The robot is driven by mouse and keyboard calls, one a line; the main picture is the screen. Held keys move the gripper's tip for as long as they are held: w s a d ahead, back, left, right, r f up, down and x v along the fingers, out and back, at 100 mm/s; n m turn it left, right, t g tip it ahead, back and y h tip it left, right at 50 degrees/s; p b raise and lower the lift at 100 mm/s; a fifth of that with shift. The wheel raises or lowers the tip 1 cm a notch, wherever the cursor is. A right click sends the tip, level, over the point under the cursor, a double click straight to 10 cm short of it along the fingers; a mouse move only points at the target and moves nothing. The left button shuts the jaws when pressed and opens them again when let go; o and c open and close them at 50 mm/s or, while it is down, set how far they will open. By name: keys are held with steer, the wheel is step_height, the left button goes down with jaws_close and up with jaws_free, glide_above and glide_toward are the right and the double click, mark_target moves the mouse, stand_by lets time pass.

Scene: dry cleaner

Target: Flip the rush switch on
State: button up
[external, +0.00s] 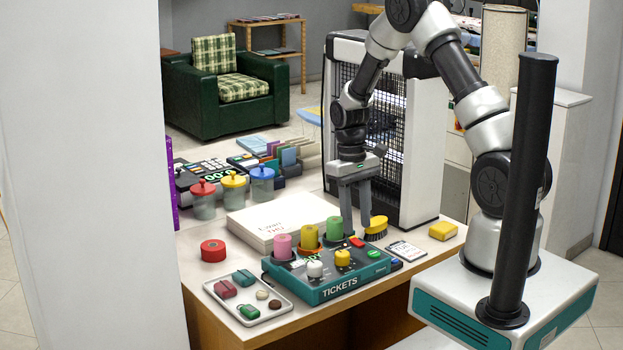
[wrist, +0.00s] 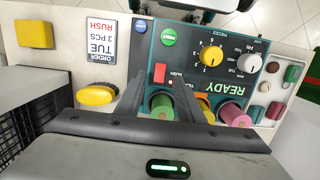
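The teal ticket machine (external: 335,289) sits on the counter, marked TICKETS. A small red switch (external: 356,241) is at its back right; it also shows in the wrist view (wrist: 160,73), with a small label beside it that is partly hidden. Whether it is on or off I cannot tell. My gripper (external: 357,228) points down just above that part of the machine. In the wrist view its two fingers (wrist: 160,82) are apart, one on each side of the red switch, with nothing between them. Whether a fingertip touches the machine I cannot tell.
Pink (external: 282,246), yellow (external: 308,236) and green (external: 335,227) rolls stand along the machine's back, close to my fingers. White (external: 315,269) and yellow (external: 342,257) knobs and a green button (external: 373,254) are nearby. A yellow brush (external: 376,228) and order card (external: 406,251) lie to the right.

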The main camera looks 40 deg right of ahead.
step_height(320, 180, up, 14)
steer(key=w, duration=0.2)
steer(key=shift+r+p, duration=0.15)
steer(key=shift+p, duration=0.25)
steer(key=shift+r, duration=0.1)
steer(key=s+a+r+t+p, duration=0.2)
steer(key=s+r+t, duration=0.1)
steer(key=s+r, duration=0.7)
steer(key=s+a+r+t+p, duration=0.2)
steer(key=s+r+t+p, duration=0.1)
steer(key=s+r, duration=0.8)
steer(key=shift+t, duration=0.6)
steer(key=shift+s+a+f, duration=0.1)
steer(key=shift+f, duration=0.05)
